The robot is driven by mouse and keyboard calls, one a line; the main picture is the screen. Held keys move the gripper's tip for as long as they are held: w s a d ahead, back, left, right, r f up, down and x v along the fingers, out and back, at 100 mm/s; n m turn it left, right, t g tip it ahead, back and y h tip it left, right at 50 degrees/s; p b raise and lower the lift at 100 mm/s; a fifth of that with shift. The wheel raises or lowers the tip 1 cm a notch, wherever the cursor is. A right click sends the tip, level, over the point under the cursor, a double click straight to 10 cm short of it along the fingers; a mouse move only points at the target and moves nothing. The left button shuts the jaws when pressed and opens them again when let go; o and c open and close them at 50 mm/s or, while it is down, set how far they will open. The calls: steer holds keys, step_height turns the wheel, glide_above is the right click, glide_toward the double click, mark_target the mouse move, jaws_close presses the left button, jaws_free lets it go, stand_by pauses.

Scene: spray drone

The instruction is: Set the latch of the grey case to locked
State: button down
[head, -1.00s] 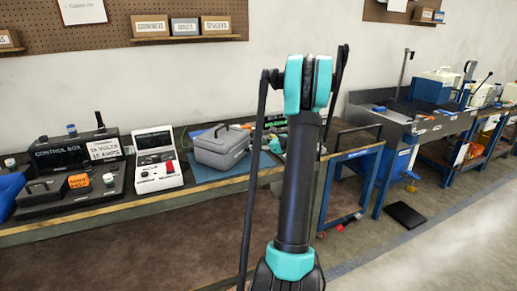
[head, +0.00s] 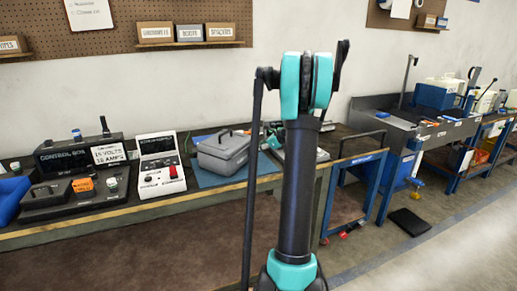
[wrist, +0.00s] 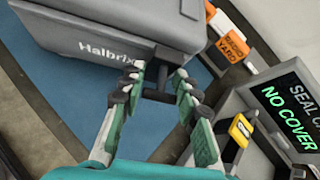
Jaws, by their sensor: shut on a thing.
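The grey case (head: 222,152) sits closed on a blue mat (head: 208,176) on the workbench, its handle on top. In the wrist view, the case (wrist: 120,25) fills the upper left, with "Halbrix" on its side. The dark latch (wrist: 158,95) sticks out from the case's lower edge there. My gripper (wrist: 163,85) has one finger on each side of the latch and is shut on it. The fingers partly cover the latch, and I cannot tell its setting. In the head view my own arm hides most of the gripper.
A device reading "NO COVER" (wrist: 285,105) stands close to the right of my gripper, with a yellow-and-black item (wrist: 238,130) beside it. An orange label (wrist: 232,42) is beyond the case. In the head view, a white-fronted instrument (head: 160,165) and control box (head: 80,155) stand left of the case.

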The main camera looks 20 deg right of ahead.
steer(key=c, duration=1.1)
jaws_free()
steer(key=shift+d, duration=0.1)
steer(key=v, duration=1.2)
steer(key=shift+f, duration=0.1)
steer(key=s+a+f+n+g+h, duration=0.1)
steer(key=s+a+f+n+g, duration=0.1)
steer(key=s+a+f+n, duration=0.5)
steer(key=s+a+f+n+g+h, duration=0.15)
steer(key=s+a+n, duration=0.4)
steer(key=a, duration=0.65)
steer(key=s+a+f+n+h, duration=0.1)
steer(key=s+f+n, duration=0.2)
steer(key=s, duration=0.3)
steer(key=s+a+f+n+g+h, duration=0.1)
steer(key=s+a+f+n, duration=0.1)
steer(key=s+n, duration=0.4)
steer(key=s+a+f+n+g+h, duration=0.1)
steer(key=s+a+f+n, duration=0.1)
steer(key=s+f+n, duration=0.2)
steer(key=shift+s+a+f+n, duration=0.1)
steer(key=shift+s+n, duration=0.15)
steer(key=shift+s, duration=0.35)
steer(key=shift+s+f+n, duration=0.15)
steer(key=shift+s+n, duration=0.1)
steer(key=shift+s, duration=0.35)
steer(key=shift+s+a+f+n, duration=0.1)
steer(key=shift+s+n, duration=0.15)
steer(key=shift+s, duration=0.4)
